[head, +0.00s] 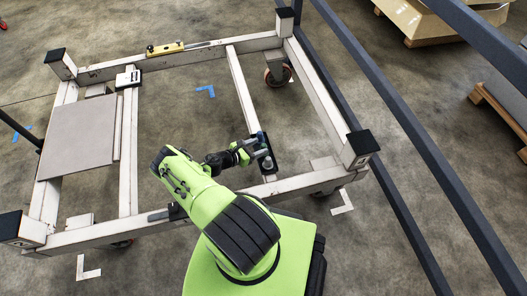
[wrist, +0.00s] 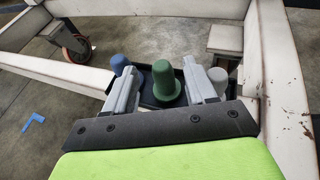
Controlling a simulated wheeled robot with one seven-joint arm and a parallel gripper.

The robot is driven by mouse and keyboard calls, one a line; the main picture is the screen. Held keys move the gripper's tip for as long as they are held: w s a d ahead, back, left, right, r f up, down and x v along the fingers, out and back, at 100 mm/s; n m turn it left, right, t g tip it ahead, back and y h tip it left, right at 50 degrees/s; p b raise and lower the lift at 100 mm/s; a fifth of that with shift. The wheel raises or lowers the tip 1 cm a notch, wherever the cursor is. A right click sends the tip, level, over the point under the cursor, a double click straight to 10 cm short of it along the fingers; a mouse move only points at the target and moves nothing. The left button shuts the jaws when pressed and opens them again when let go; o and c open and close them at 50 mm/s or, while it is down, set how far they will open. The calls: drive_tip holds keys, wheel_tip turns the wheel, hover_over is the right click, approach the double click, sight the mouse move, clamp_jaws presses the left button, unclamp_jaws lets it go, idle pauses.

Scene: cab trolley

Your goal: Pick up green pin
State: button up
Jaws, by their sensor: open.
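The green pin (wrist: 165,82) is a rounded upright peg with a wider base, standing in a small black tray (wrist: 150,101) in the wrist view. My gripper (wrist: 165,90) is open, with one grey finger on each side of the green pin. I cannot tell whether either finger touches it. In the head view my gripper (head: 253,150) reaches down over the black tray (head: 263,170), and the green pin is hard to make out there.
A blue pin (wrist: 119,63) stands left of the left finger, and a grey-blue pin (wrist: 217,80) lies partly hidden behind the right finger. White trolley beams (head: 240,90) surround the tray. A beige panel (head: 80,137) lies at left. A yellow level (head: 165,48) rests on the far beam.

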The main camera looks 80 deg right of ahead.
sight(262, 146)
drive_tip(key=b+x, duration=0.1)
drive_tip(key=x, duration=0.3)
drive_tip(key=shift+a+f, duration=0.1)
drive_tip(key=shift+a, duration=0.05)
clamp_jaws()
wheel_tip(262, 146, up, 10)
drive_tip(key=p, duration=0.4)
drive_tip(key=shift+p, duration=0.4)
drive_tip(key=shift+w, duration=0.15)
